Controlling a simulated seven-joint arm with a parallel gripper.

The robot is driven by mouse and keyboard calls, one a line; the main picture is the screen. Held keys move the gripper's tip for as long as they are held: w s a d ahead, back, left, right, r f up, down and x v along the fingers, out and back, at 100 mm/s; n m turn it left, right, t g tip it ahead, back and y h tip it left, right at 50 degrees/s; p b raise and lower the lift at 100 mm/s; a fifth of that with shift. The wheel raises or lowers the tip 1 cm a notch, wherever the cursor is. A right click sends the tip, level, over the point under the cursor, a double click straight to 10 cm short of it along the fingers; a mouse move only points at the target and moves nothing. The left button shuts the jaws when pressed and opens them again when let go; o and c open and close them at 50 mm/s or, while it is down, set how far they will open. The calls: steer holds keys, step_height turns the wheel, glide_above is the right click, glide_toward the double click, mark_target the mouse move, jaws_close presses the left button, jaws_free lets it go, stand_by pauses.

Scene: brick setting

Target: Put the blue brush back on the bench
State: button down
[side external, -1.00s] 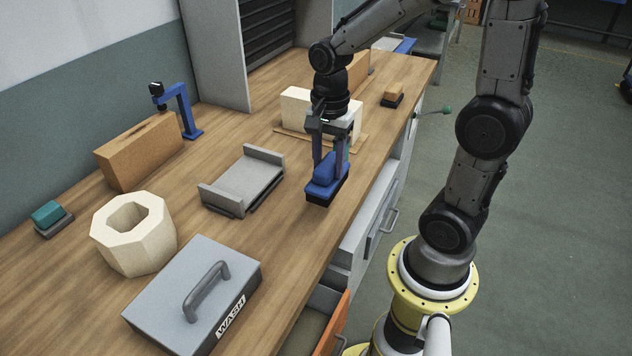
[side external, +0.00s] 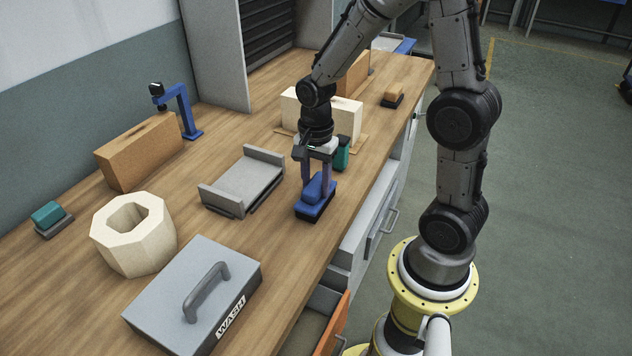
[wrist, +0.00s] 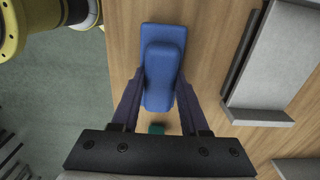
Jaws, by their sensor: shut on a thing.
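The blue brush (side external: 314,188) has a blue grip and a dark underside. My gripper (side external: 317,186) points down and is shut on the brush's grip, one finger on each side. In the wrist view the blue brush (wrist: 164,65) lies lengthwise between the fingers of my gripper (wrist: 160,100). The brush is at the wooden bench (side external: 262,268), right of the grey tray-like fixture. Its underside is at or very near the bench top; I cannot tell whether it touches.
A grey U-shaped fixture (side external: 243,183) is close left of the brush. A green block (side external: 342,158) and a cream block (side external: 348,118) are behind my gripper. A grey WASH case (side external: 195,290) and a cream octagonal ring (side external: 133,235) stand nearer. An orange-fronted drawer (side external: 331,325) is open below.

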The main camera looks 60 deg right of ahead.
mark_target(316, 181)
steer(key=shift+c, duration=2.1)
jaws_free()
steer(key=shift+f, duration=0.1)
step_height(316, 181, up, 11)
steer(key=s+a+r+n+t, duration=0.2)
steer(key=s+n, duration=0.4)
steer(key=n, duration=0.3)
steer(key=s+a+r+n+t, duration=0.3)
steer(key=s+a+n, duration=0.2)
steer(key=n, duration=0.4)
steer(key=shift+s+t, duration=0.3)
steer(key=shift+s, duration=0.25)
